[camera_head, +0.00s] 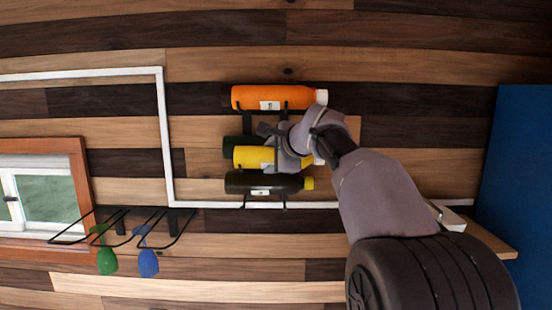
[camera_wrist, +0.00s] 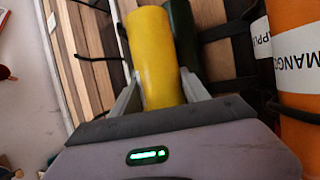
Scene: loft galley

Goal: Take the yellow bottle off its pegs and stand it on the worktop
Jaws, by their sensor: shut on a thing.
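The yellow bottle (camera_head: 250,157) lies on its side at the wall rack, between other bottles, in the head view. My gripper (camera_head: 277,148) reaches in from the right and is shut on it, partly hiding its right end. In the wrist view the yellow bottle (camera_wrist: 152,60) sits between the two fingers of my gripper (camera_wrist: 160,90). Whether it still touches its pegs cannot be told. A wooden surface (camera_head: 496,241), possibly the worktop, shows at the lower right, mostly behind my arm.
An orange bottle (camera_head: 285,97) labelled MANGO lies above. A dark green bottle (camera_head: 232,146) is close over the yellow one, and a dark bottle with a yellow cap (camera_head: 262,184) lies below. A glass rack (camera_head: 120,226) hangs left; a blue panel (camera_head: 520,170) stands right.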

